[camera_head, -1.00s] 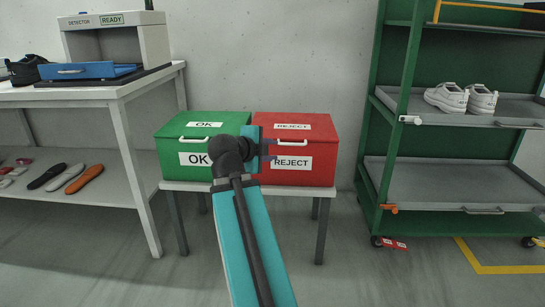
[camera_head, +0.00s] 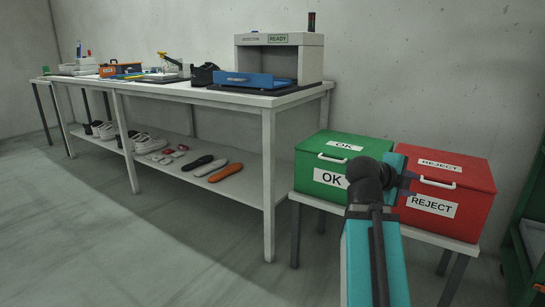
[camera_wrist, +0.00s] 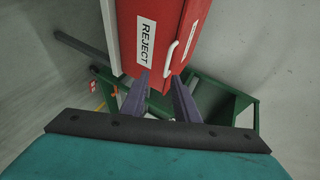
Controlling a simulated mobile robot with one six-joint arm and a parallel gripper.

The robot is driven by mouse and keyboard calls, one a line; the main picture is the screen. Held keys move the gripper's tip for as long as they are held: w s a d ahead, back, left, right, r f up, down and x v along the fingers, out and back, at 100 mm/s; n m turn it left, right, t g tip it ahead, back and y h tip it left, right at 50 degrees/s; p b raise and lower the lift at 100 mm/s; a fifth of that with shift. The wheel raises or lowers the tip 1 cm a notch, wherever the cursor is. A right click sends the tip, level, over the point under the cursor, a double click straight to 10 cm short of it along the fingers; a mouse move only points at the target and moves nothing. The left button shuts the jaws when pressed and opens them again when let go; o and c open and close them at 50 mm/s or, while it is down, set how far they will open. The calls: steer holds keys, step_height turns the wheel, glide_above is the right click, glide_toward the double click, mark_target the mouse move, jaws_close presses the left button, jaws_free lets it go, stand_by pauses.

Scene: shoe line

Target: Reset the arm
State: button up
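My teal arm reaches up from the bottom right of the head view, in front of the two boxes. My gripper (camera_wrist: 160,92) shows in the wrist view with its two dark fingers spread apart and nothing between them. In the head view its fingers (camera_head: 408,184) are partly hidden behind my wrist, near the left side of the red REJECT box. The red REJECT box (camera_head: 466,188) also shows in the wrist view (camera_wrist: 168,55), with its white handle beyond the fingertips. I cannot tell whether the fingers touch it.
The green OK box (camera_head: 312,165) stands left of the red one on a small table (camera_head: 440,244). A long white workbench (camera_head: 180,92) holds a detector (camera_head: 313,55) and a blue tray (camera_head: 250,80). A green rack (camera_head: 520,255) stands far right. The left floor is clear.

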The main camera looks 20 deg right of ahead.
steer(key=w+a+f+n+y+p, duration=0.25)
steer(key=w+a+f+p, duration=0.4)
steer(key=p, duration=0.75)
steer(key=w+a+f+n+g+y+p, duration=0.1)
steer(key=a+f+n+y+p, duration=0.35)
steer(key=a+f+p, duration=0.85)
steer(key=s+a+f+n+g+y+p, duration=0.2)
steer(key=s+a+f+n+p, duration=0.2)
steer(key=s+a+n, duration=0.4)
steer(key=s+a+f+n+g+y+p, duration=0.2)
steer(key=s+a+f+n+p, duration=0.2)
steer(key=s+a+n, duration=0.4)
steer(key=s+a+f+n+g+y+p, duration=0.2)
steer(key=s+a+f+n+g+p, duration=0.1)
steer(key=s+a+n+p, duration=0.3)
steer(key=s+a+f+n, duration=0.1)
steer(key=s+a+n, duration=0.1)
steer(key=s+a, duration=0.2)
steer(key=shift+s+f+n, duration=0.2)
steer(key=shift+s+n, duration=0.1)
steer(key=shift+s, duration=0.2)
